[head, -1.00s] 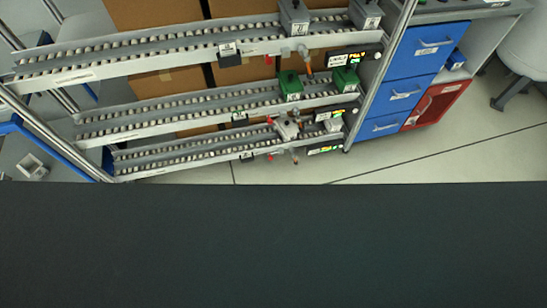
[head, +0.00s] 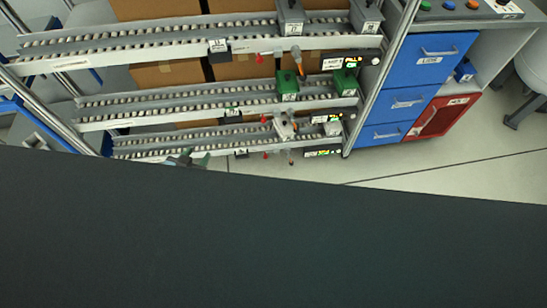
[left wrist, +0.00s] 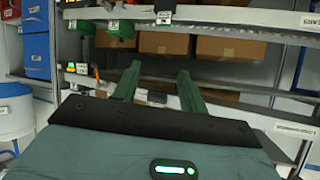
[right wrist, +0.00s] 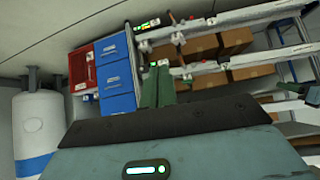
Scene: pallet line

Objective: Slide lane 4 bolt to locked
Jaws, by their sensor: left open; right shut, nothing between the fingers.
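The flow rack has three sloping roller lanes in the head view: top lane (head: 130,50), middle lane (head: 150,112) and bottom lane (head: 160,142). Small red knobs show at the lane fronts, at the top (head: 259,58) and at the bottom (head: 265,155). An orange-tipped handle (head: 297,56) hangs below the top lane. The labels are too small to read, so I cannot tell which bolt is lane 4's. My left gripper (head: 186,158) is open and empty, at the bottom lane's front edge; its fingers show in the left wrist view (left wrist: 160,85).
Grey bins (head: 290,18) and green bins (head: 287,86) stand on the lanes. A dark surface hides the head view's lower half.

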